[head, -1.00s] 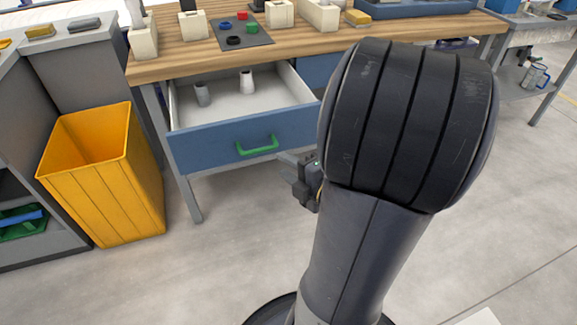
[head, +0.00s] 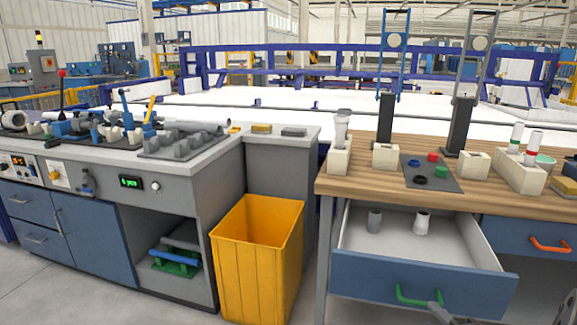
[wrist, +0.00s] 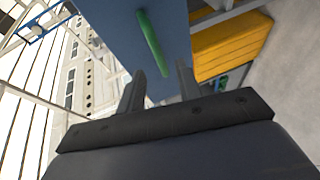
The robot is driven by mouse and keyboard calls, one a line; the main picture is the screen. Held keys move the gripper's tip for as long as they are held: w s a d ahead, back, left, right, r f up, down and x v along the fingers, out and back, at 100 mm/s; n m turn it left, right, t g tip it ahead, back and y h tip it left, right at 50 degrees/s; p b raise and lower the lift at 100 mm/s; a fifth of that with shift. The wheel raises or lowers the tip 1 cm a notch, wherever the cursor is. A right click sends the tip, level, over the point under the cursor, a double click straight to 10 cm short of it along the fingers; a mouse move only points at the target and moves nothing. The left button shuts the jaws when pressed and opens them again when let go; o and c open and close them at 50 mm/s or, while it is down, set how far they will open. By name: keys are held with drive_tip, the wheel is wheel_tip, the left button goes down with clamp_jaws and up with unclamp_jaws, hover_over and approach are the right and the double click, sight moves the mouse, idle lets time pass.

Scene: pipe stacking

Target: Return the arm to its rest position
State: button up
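My gripper (wrist: 161,78) shows in the wrist view with its two fingers apart and nothing between them. Beyond the fingers is the blue front of the open drawer (wrist: 130,35) with its green handle (wrist: 152,42). In the head view only a small grey piece of my gripper (head: 440,312) shows at the bottom edge, by the drawer's green handle (head: 425,297). The rest of my arm is out of the head view. The drawer (head: 378,277) is pulled out and holds two short pipe pieces, one grey (head: 374,221) and one white (head: 421,224).
A yellow bin (head: 258,265) stands left of the wooden bench (head: 345,181). The bench top carries several pale holder blocks and a dark mat (head: 452,184) with coloured rings. A grey counter (head: 100,158) with fixtures and pipes is at left.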

sight(420, 305)
drive_tip(key=shift+b+x, duration=0.65)
drive_tip(key=shift+x, duration=2.55)
